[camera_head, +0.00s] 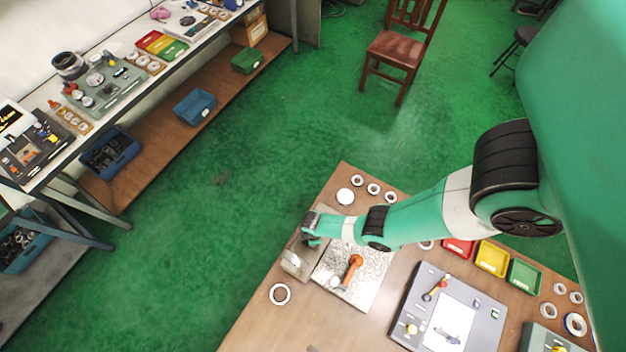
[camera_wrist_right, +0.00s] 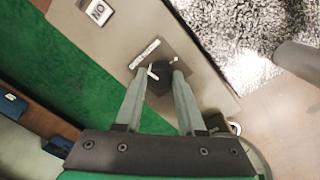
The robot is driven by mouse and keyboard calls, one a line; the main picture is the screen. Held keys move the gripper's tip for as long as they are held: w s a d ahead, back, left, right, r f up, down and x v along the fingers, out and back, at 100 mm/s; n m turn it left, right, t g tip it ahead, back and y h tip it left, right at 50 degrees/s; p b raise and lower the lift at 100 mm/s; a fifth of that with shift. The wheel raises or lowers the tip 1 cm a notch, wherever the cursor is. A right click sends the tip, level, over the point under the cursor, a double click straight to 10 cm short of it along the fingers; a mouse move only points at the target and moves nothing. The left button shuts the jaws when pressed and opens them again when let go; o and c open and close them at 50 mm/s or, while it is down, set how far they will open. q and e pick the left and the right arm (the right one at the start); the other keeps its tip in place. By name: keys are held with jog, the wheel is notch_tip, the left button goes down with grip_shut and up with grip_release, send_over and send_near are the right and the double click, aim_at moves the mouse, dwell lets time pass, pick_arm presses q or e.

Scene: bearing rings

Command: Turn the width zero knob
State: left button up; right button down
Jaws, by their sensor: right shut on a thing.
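A dark knob (camera_wrist_right: 160,80) with a white mark sits on a grey instrument face (camera_wrist_right: 135,25) in the right wrist view. A small white label strip lies beside it, its text too small to read. My right gripper (camera_wrist_right: 159,76) is shut on the knob, one finger on each side. In the head view, my right gripper (camera_head: 310,238) is over the grey instrument (camera_head: 295,262), and the knob is hidden there. My left gripper is not in view.
A speckled plate (camera_head: 372,285) with an orange-handled part (camera_head: 352,268) lies right of the instrument. Several rings lie on the wooden table, including one (camera_head: 280,294) near its left edge. Red, yellow and green bins (camera_head: 491,257) and a grey panel (camera_head: 405,310) stand further right.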

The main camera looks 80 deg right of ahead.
jog(key=shift+m, duration=0.3)
jog(key=c, duration=0.5)
grip_release()
jog(key=shift+r, duration=0.1)
